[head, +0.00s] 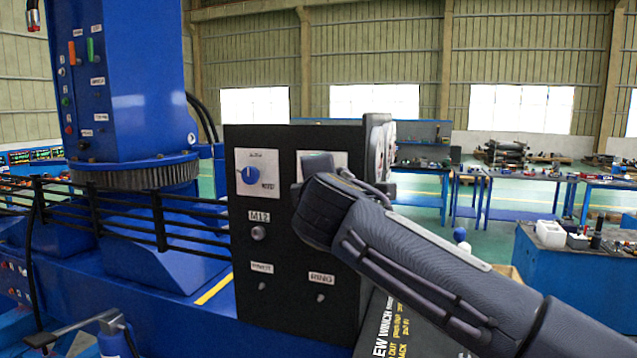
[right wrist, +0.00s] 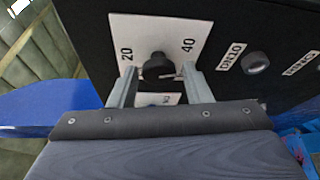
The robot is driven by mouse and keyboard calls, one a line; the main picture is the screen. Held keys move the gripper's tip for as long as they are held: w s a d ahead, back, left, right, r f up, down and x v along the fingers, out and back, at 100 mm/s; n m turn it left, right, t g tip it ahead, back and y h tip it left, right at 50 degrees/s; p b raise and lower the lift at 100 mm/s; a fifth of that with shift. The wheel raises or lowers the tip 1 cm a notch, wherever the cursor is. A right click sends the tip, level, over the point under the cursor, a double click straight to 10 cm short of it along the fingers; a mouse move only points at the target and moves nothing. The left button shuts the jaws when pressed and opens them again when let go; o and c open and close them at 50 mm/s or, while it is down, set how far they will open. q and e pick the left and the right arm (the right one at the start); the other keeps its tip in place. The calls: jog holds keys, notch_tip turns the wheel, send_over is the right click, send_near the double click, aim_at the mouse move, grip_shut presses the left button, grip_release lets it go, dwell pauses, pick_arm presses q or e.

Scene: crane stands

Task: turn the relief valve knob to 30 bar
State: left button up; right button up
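The relief valve knob (right wrist: 158,66) is a dark round knob on a white plate (right wrist: 152,30) marked 20 and 40, in the right wrist view. I cannot make out clearly where its pointer is. My right gripper (right wrist: 160,74) is open, with one finger on each side of the knob and a gap visible at both sides. In the head view my right gripper (head: 316,166) is in front of the right white plate (head: 340,158) on the black control box (head: 300,225), hiding the knob. My left gripper is not in view.
A blue knob (head: 250,173) on its own white plate sits at the left of the box. Small controls labelled M12 (head: 259,233) and others are below. A blue crane column (head: 140,75) and black hoses (head: 160,220) are to the left. Workbenches stand behind.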

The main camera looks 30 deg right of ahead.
jog(key=shift+o, duration=0.8)
jog(key=b+v, duration=0.2)
jog(key=v, duration=0.5)
jog(key=shift+s+a, duration=0.2)
jog(key=shift+s, duration=0.15)
